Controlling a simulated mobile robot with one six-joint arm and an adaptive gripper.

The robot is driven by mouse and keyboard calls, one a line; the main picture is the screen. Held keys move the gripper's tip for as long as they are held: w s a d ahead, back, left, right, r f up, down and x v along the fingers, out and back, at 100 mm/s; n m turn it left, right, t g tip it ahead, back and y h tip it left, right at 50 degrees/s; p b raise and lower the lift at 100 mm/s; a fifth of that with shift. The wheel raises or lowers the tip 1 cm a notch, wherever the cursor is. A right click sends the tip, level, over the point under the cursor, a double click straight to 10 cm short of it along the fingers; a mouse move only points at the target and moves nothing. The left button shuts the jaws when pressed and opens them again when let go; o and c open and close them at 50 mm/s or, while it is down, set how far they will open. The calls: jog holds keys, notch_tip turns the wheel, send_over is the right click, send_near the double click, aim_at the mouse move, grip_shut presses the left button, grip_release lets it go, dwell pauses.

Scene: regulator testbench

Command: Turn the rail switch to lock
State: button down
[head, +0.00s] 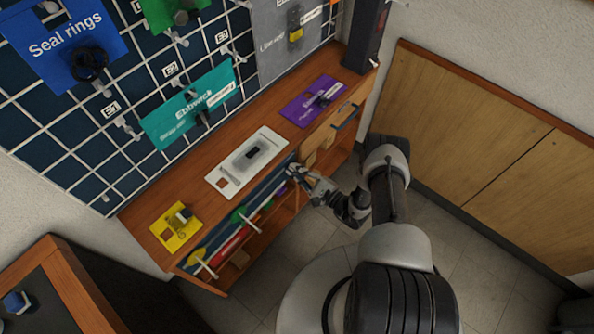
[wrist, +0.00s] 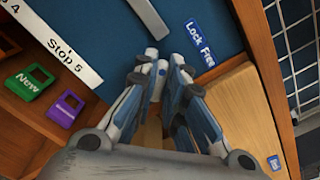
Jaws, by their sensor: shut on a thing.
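My gripper (head: 292,170) is at the front face of the wooden bench, just below its top edge, near the middle. In the wrist view my gripper (wrist: 162,68) points at a dark blue panel, its fingers closed around a small pale knob, the rail switch (wrist: 158,82). The fingers hide most of the switch, so I cannot tell which way it points. A blue label reading "Lock" and "Free" (wrist: 201,43) is on the panel just right of the fingertips. In the head view the switch is hidden by my gripper.
A white strip marked "Stop 5" (wrist: 62,55) crosses the panel. Green (wrist: 29,83) and purple (wrist: 66,108) tags lie at left. On the bench top are a white plate (head: 225,188), a yellow plate (head: 165,228) and a purple plate (head: 298,112). Coloured rods stick out along the front.

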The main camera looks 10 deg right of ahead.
jog(key=shift+n, duration=0.5)
jog(key=c, duration=1.9)
grip_release()
jog(key=shift+c, duration=0.2)
jog(key=v, duration=1.2)
